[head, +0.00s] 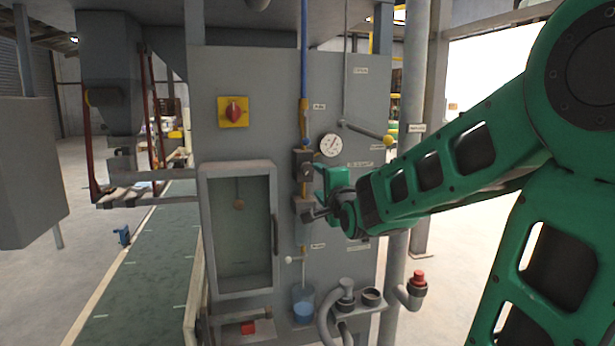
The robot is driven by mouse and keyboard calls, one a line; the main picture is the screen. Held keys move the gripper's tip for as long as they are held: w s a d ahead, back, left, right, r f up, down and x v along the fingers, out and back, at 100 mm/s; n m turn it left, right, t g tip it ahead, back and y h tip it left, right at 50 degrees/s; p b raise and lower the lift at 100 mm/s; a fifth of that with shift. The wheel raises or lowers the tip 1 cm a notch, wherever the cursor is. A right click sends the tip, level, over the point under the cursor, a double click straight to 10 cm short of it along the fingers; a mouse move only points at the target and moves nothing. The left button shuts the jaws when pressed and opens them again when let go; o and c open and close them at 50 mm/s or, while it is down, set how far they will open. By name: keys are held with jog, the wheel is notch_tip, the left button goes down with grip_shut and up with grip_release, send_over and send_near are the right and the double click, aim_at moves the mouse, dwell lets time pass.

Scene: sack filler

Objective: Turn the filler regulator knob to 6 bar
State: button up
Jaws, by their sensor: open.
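The filler's grey panel (350,95) stands in front of me. A round white pressure gauge (331,145) is on it; its reading is too small to make out. Left of the gauge is the dark regulator block (303,160) on a vertical line, with a round dark part on its front that may be the knob. The green wrist hides part of the panel there. I cannot tell whether the fingers touch anything.
A yellow plate with a red switch (233,111) is at upper left. A lever with a yellow ball end (388,139) sticks out near my forearm. A framed glass door (240,230) is left of my gripper. A blue-tinted bowl (303,305) and a hose (328,318) are below.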

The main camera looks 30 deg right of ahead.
aim_at(308, 171)
jog(key=w+d+n, duration=0.1)
jog(key=w+n, duration=0.2)
jog(key=n, duration=0.3)
jog(key=w+d+n, duration=0.1)
jog(key=w+n, duration=0.2)
jog(key=n, duration=0.2)
jog(key=w+d+n, duration=0.1)
jog(key=w+n, duration=0.3)
jog(key=n, duration=0.2)
jog(key=shift+r+n, duration=0.1)
jog(key=shift+n, duration=0.2)
jog(key=c, duration=1)
jog(key=shift+c, duration=0.2)
